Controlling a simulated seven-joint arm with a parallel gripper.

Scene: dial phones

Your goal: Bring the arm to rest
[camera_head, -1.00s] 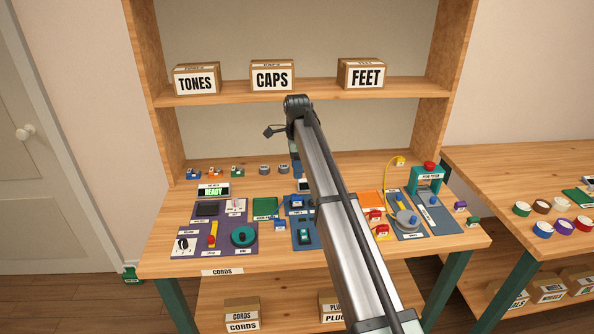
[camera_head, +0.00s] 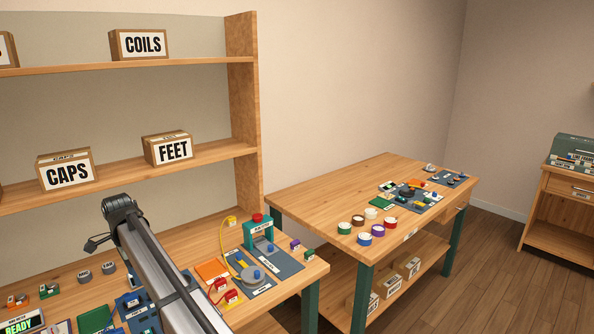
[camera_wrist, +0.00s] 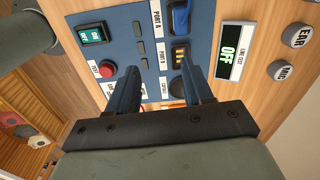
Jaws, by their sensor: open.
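My arm (camera_head: 160,265) reaches up from the bottom of the head view over the left workbench. Its gripper end is hidden there behind the arm. In the wrist view my gripper (camera_wrist: 162,68) shows two dark fingers, apart, with nothing between them. Beyond the fingers is a blue test panel (camera_wrist: 143,45) with a red button (camera_wrist: 107,69), a green-lit switch (camera_wrist: 93,34), and ports marked A and B. The fingertips overlap the panel in the picture; I cannot tell whether they touch it. A line test display (camera_wrist: 230,52) beside it reads OFF.
Grey EAR (camera_wrist: 297,36) and MIC (camera_wrist: 285,71) pieces lie near the display. A teal press (camera_head: 258,232) stands at the bench's right. Boxes marked CAPS (camera_head: 66,174) and FEET (camera_head: 167,150) sit on the shelf. A second table (camera_head: 310,196) holds several colored rolls.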

